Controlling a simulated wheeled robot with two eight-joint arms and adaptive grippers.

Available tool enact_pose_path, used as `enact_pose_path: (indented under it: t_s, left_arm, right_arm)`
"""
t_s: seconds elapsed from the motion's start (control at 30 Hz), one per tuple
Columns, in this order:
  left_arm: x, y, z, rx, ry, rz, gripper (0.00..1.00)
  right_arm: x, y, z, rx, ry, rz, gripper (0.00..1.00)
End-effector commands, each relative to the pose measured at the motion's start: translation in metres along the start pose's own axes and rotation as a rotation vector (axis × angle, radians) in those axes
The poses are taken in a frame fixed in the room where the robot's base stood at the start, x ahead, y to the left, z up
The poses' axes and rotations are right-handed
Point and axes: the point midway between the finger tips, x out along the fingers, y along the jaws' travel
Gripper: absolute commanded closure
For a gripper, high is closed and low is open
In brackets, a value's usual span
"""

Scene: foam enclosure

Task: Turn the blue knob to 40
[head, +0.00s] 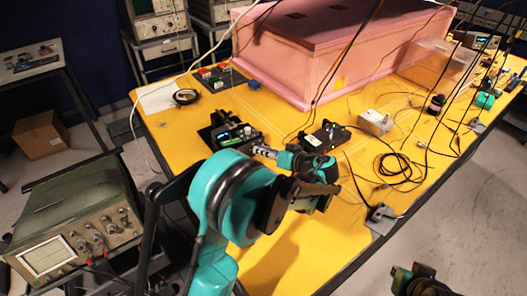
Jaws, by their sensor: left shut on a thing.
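A small black device with a lit green display (229,136) stands on the yellow table, left of the middle. My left gripper (262,151) reaches to the right end of its front face, with its wrist and teal arm coming from below. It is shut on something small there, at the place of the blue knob. The knob itself is hidden by the fingers, and its pointer and the display figures are too small to read. My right gripper (414,281) shows only in part at the bottom right, away from the table, and its fingers cannot be made out.
A large pink foam box (335,55) fills the back of the table. A black box (326,137), a silver box (374,122) and loose black cables (400,167) lie to the right. A green oscilloscope (75,225) stands at the left.

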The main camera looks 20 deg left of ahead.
Motion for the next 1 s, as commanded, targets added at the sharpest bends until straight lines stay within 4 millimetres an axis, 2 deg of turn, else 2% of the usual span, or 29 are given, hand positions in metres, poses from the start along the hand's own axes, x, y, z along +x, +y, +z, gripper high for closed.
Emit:
enact_pose_path:
  t_s: [0.27, 0.3, 0.37, 0.4, 0.77, 0.87, 1.0]
  left_arm:
    - [0.0, 0.0, 0.0, 0.026, 0.0, -0.011, 1.0]
    - [0.0, 0.0, 0.0, 0.026, 0.0, -0.011, 0.77]
    - [0.0, 0.0, 0.0, 0.025, 0.0, -0.011, 0.62]
    - [0.0, 0.0, 0.0, 0.025, 0.0, -0.01, 0.59]
    - [-0.006, 0.001, 0.0, 0.025, 0.001, -0.009, 0.59]
    - [-0.02, 0.001, 0.0, 0.026, 0.001, -0.007, 0.59]
    - [-0.05, 0.002, 0.0, 0.027, 0.002, -0.005, 0.59]
  right_arm:
    - [0.001, 0.0, 0.0, 0.0, 0.0, 0.0, 1.0]
    - [0.0, 0.0, 0.0, 0.0, 0.0, 0.0, 1.0]
    - [0.0, 0.0, 0.0, 0.0, 0.0, 0.0, 1.0]
    - [0.0, 0.0, 0.0, 0.0, 0.0, 0.0, 1.0]
    - [0.0, 0.0, 0.0, 0.0, 0.0, 0.0, 1.0]
    - [0.0, 0.0, 0.0, 0.0, 0.0, 0.0, 1.0]
    - [0.0, 0.0, 0.0, 0.0, 0.0, 0.0, 1.0]
